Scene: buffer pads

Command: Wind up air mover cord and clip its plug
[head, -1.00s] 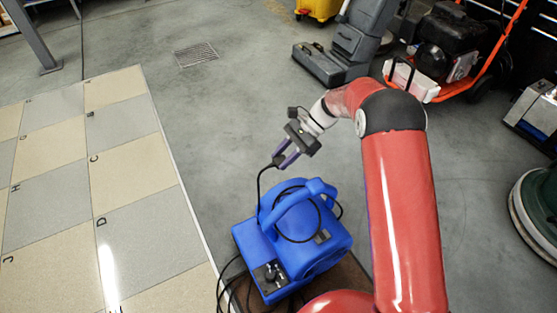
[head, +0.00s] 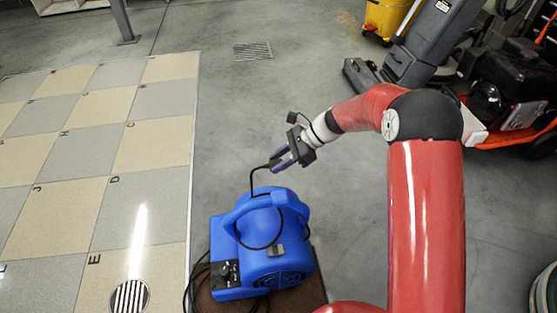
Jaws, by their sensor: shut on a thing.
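The blue air mover (head: 285,250) stands on a brown surface (head: 312,294) in the lower middle of the head view. Its black cord (head: 252,178) runs from my gripper down to the air mover, and a loop of cord lies over its handle and body. More cord hangs in loose loops at its left side (head: 197,275). My gripper (head: 277,161) is above the air mover, shut on the cord's end; the plug is small and mostly hidden between the fingers.
A checkered tile floor (head: 100,170) with letters and a round drain (head: 129,297) lies to the left. A grey floor machine (head: 430,45), a yellow bucket (head: 385,18) and an orange-framed machine (head: 510,90) stand at the back right. Bare concrete (head: 230,110) lies between.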

